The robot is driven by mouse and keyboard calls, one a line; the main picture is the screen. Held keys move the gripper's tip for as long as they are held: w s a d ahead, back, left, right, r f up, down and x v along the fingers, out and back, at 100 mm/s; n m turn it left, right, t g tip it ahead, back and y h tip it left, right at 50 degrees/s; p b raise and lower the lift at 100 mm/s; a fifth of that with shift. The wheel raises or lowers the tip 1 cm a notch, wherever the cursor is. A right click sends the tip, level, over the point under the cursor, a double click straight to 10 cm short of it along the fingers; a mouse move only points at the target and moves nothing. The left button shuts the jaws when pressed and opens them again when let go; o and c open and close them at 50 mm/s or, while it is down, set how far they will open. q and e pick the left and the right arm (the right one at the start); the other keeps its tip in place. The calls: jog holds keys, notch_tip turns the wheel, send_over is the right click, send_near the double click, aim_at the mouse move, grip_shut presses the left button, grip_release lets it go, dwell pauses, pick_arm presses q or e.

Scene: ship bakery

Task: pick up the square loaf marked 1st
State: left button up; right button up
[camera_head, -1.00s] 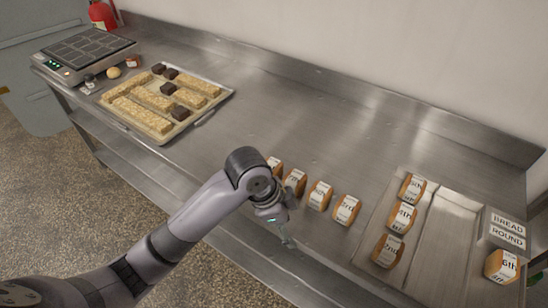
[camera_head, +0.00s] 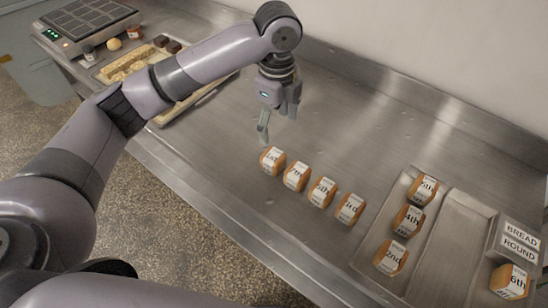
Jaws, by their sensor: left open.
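The loaf that appears marked 1st (camera_head: 272,160) is a small brown block with a white printed label. It is the leftmost of a row of loaves on the steel counter. My left gripper (camera_head: 278,124) is open and empty above the counter, just behind and above this loaf, with its fingers pointing down. One fingertip is close to the loaf in the picture; I see no grip on it. My right gripper is not in view.
Other labelled loaves (camera_head: 322,192) continue the row to the right. A metal tray (camera_head: 433,246) holds loaves marked 5th, 4th and 2nd. The 6th loaf (camera_head: 510,282) sits by a BREAD ROUND sign (camera_head: 521,236). A scale (camera_head: 87,22) stands far left. The counter behind the row is clear.

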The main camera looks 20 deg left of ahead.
aim_at(273, 155)
pick_arm(q)
notch_tip(273, 155, down, 8)
jog(key=shift+f+p, duration=0.2)
jog(key=shift+p, duration=0.45)
jog(key=f, duration=0.1)
jog(key=f+p, duration=0.1)
jog(key=f, duration=0.1)
jog(key=a+f, duration=0.1)
jog(key=shift+w+f+p, duration=0.25)
jog(key=shift+f+p, duration=0.05)
jog(key=shift+f, duration=0.4)
jog(key=shift+c, duration=0.4)
jog(key=shift+r, duration=0.1)
jog(key=c, duration=1.2)
jog(key=shift+o, duration=0.2)
